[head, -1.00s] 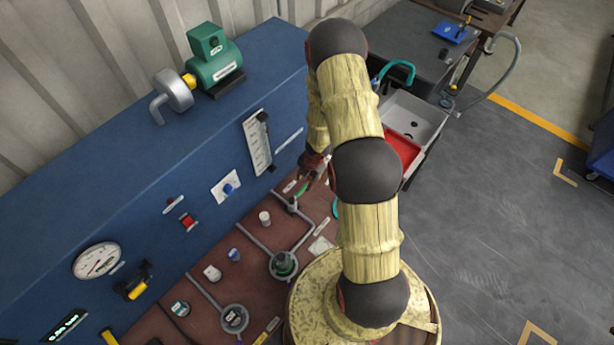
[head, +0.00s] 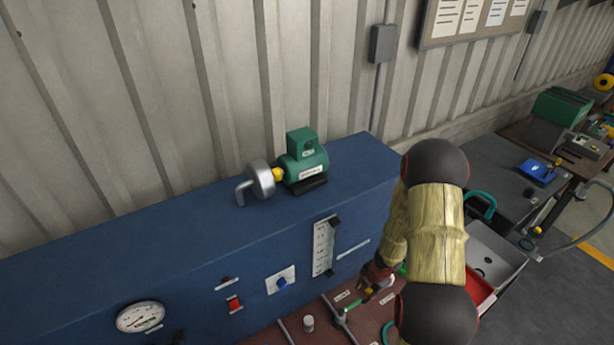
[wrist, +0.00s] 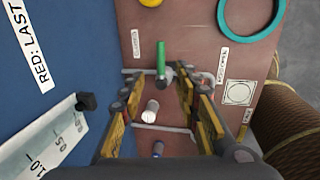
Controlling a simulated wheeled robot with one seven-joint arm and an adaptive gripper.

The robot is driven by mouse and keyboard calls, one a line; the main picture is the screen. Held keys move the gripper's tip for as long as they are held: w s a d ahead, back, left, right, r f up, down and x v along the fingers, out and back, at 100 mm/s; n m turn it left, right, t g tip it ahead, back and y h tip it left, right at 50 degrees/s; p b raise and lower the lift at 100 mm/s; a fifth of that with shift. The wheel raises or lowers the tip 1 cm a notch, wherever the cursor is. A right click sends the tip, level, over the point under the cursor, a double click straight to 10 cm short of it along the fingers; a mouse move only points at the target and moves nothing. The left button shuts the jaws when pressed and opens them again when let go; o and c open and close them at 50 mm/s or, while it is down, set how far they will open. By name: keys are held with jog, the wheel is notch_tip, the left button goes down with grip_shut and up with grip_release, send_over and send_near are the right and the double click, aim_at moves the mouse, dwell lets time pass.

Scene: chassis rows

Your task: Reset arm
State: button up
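My gripper (wrist: 158,92) is open in the wrist view, its two yellow-and-black fingers spread apart with nothing held between them. It points down over the reddish-brown bench top (wrist: 188,48). Beyond the fingertips, a green-handled valve (wrist: 161,62) and a white knob (wrist: 151,110) show on the bench in the gap. In the head view my gripper (head: 374,282) is low over the bench, close to the blue panel (head: 210,270), partly hidden by my arm. My arm is bent, reaching from the lower right.
A green motor (head: 304,162) sits on the panel's top ledge. A teal ring (wrist: 252,36) lies on the bench.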

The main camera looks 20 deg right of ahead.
jog(key=s+d+r+m+g+h, duration=0.2)
jog(key=s+d+r+m+h, duration=0.1)
jog(key=s+d+m, duration=0.5)
jog(key=s+a+r+m+g+h+b, duration=0.1)
jog(key=s+a+r+m+g+b, duration=0.2)
jog(key=r+m+b, duration=0.45)
jog(key=s+a+r+m+t+y+b, duration=0.1)
jog(key=s+a+r+t+b, duration=0.3)
jog(key=a+b, duration=0.6)
jog(key=s+a+r+m+t+y+b, duration=0.2)
jog(key=s+a+r+m+t+b, duration=0.2)
jog(key=a+b, duration=0.7)
jog(key=a, duration=0.3)
jog(key=shift+s+a+r, duration=0.15)
jog(key=shift+a+r, duration=0.05)
